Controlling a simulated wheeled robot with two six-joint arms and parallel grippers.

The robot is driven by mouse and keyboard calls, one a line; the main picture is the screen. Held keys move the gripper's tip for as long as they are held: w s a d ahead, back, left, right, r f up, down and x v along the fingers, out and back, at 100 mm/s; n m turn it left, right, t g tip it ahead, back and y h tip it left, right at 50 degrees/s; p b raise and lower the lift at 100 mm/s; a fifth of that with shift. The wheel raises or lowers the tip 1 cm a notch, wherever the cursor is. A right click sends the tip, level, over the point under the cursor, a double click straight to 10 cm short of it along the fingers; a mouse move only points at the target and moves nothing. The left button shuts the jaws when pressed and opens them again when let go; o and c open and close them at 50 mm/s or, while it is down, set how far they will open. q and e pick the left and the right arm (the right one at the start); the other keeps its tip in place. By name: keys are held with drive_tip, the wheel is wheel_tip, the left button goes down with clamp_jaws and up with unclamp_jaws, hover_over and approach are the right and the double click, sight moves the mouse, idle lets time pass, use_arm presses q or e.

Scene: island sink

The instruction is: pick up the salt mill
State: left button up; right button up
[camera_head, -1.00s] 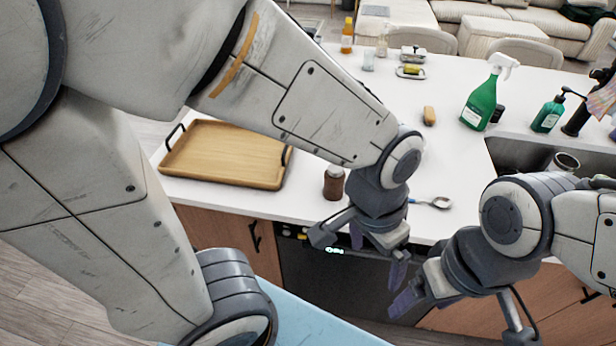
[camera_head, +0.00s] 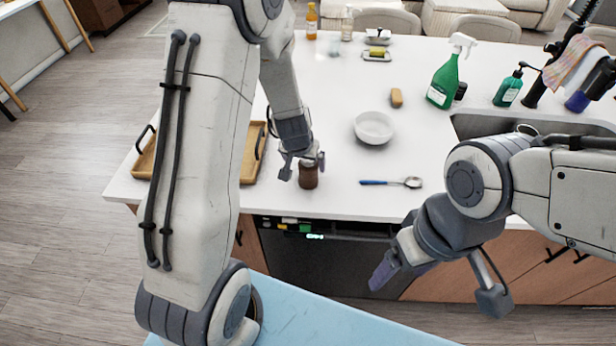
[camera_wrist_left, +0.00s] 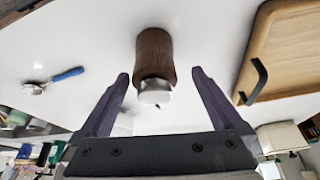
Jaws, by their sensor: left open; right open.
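The salt mill (camera_head: 308,176) is a small dark brown cylinder with a silvery cap, standing upright near the counter's front edge. In the left wrist view the mill (camera_wrist_left: 154,58) lies ahead, its cap end towards me. My left gripper (camera_head: 303,166) is open at the mill, partly hiding its top in the head view. In the left wrist view its fingers (camera_wrist_left: 160,76) are spread to either side of the cap end, with gaps visible. My right gripper (camera_head: 440,287) is open and empty in front of the counter, at the right.
A wooden tray (camera_head: 250,150) is left of the mill, partly hidden by my left arm. A blue-handled spoon (camera_head: 390,183) and a white bowl (camera_head: 374,128) are to the right. A green spray bottle (camera_head: 443,82) stands farther back, near the sink (camera_head: 478,127).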

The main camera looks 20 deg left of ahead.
use_arm(q)
drive_tip(key=x, duration=0.1)
drive_tip(key=b+x, duration=0.1)
drive_tip(key=x, duration=0.1)
drive_tip(key=b+x, duration=0.1)
drive_tip(key=x, duration=0.1)
drive_tip(key=shift+w+d+f, duration=0.1)
drive_tip(key=shift+d+f, duration=0.1)
drive_tip(key=shift+d, duration=0.15)
drive_tip(key=shift+r, duration=0.1)
drive_tip(key=c, duration=1.6)
